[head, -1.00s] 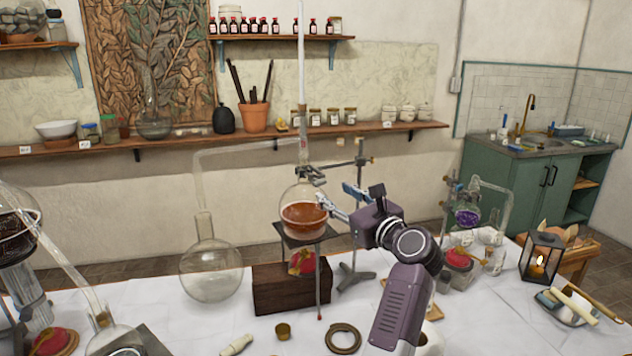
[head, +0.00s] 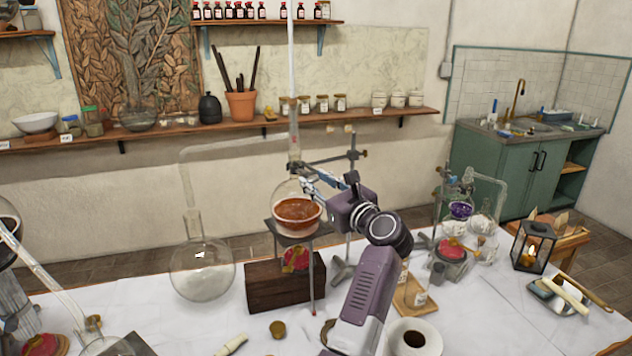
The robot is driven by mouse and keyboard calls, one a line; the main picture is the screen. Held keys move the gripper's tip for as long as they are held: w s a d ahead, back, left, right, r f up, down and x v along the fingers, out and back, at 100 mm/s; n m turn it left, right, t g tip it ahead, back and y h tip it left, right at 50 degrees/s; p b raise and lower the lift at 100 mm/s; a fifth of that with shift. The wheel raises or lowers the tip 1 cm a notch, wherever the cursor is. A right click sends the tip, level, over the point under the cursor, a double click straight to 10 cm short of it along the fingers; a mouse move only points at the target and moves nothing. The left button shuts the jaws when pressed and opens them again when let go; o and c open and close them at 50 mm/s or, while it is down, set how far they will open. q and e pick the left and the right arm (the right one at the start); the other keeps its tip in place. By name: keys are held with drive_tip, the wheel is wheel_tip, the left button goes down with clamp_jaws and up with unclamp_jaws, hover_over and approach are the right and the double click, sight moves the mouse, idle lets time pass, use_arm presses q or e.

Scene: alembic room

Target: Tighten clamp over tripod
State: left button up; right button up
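A round flask of orange-brown liquid (head: 297,213) sits on a tripod (head: 313,268) in the middle of the head view, with a tall glass tube rising from it. A metal stand (head: 352,160) behind it carries a rod and clamp (head: 325,161) reaching to the flask's neck.
A large empty round flask (head: 202,268) stands left of the tripod. A dark wooden block (head: 285,285) is beneath it.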

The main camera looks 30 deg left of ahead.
use_arm(q)
drive_tip(key=shift+c, duration=1.2)
drive_tip(key=c, duration=0.4)
drive_tip(key=shift+f+m+b, duration=0.15)
drive_tip(key=shift+m+b, duration=0.15)
drive_tip(key=shift+m, duration=0.7)
use_arm(e)
drive_tip(key=shift+w+a+f, duration=0.15)
drive_tip(key=shift+a+f, duration=0.3)
drive_tip(key=shift+a, duration=0.1)
